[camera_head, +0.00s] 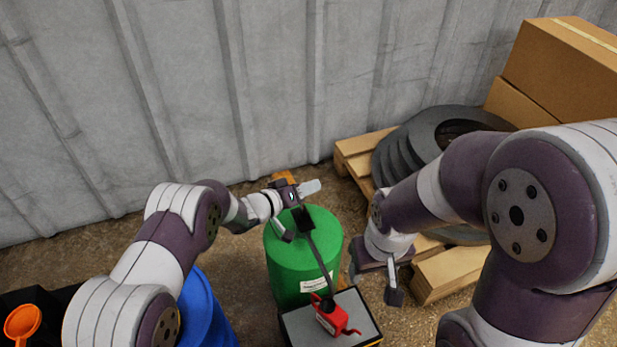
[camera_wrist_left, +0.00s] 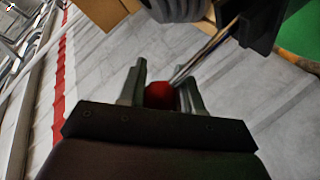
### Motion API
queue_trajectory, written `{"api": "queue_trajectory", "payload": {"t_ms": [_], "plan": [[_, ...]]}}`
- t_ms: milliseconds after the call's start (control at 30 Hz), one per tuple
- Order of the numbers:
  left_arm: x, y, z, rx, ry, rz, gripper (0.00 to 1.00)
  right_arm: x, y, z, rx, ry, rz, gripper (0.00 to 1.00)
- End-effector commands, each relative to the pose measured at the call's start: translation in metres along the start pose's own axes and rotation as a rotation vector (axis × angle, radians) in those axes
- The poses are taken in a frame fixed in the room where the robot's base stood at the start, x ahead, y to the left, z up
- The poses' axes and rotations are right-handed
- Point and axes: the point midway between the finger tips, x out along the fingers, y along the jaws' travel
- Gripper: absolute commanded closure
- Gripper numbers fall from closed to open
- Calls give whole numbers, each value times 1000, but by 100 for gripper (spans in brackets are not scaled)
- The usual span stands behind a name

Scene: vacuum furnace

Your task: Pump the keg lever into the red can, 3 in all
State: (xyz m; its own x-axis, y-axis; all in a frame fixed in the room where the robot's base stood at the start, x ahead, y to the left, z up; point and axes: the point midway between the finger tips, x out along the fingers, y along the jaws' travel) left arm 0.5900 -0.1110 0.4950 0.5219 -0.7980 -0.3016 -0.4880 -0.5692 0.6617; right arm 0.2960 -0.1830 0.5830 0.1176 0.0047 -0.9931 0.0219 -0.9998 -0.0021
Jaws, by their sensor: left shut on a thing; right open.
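The green keg (camera_head: 290,262) stands upright on the ground in the middle of the head view; part of it shows at the top right of the wrist view (camera_wrist_left: 302,35). A dark spout (camera_head: 318,258) slopes from its top down to the red can (camera_head: 335,318). My left gripper (camera_head: 292,214) is over the keg's top. In the wrist view its fingers are shut on the red knob (camera_wrist_left: 159,95) of the metal lever (camera_wrist_left: 205,55), which runs to the dark pump body (camera_wrist_left: 262,22). In the head view the knob is hidden. My right gripper (camera_head: 375,280) is open and empty, right of the keg.
The red can stands on a grey-topped stand (camera_head: 296,326) in front of the keg. A blue drum (camera_head: 205,310) and an orange funnel (camera_head: 22,322) are at the lower left. Wooden pallets (camera_head: 452,272), dark rings (camera_head: 405,145) and cardboard boxes (camera_head: 560,70) are at the right. A grey wall (camera_head: 180,80) stands behind.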

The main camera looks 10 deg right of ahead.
Motion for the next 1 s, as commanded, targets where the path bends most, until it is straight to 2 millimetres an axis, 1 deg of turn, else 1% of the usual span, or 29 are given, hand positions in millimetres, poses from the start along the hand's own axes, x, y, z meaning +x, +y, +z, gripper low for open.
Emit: {"api": "queue_trajectory", "payload": {"t_ms": [33, 100, 200, 500, 1000], "plan": [[0, 1, -4, -34, -20, -3, 100, -12, 0, -1, 0, 0, 0, 42], [2, -4, -4, -83, -47, -6, 100, -16, 0, -2, 0, 0, 0, 42], [6, -9, -4, -92, -50, -6, 100, -20, 0, -2, 0, -1, 0, 42], [11, -22, -5, -90, -50, -8, 100, -23, 0, -2, 0, 0, 0, 42], [13, -27, -4, -91, -52, -12, 100, -23, 0, -3, 0, 0, 0, 42]]}}
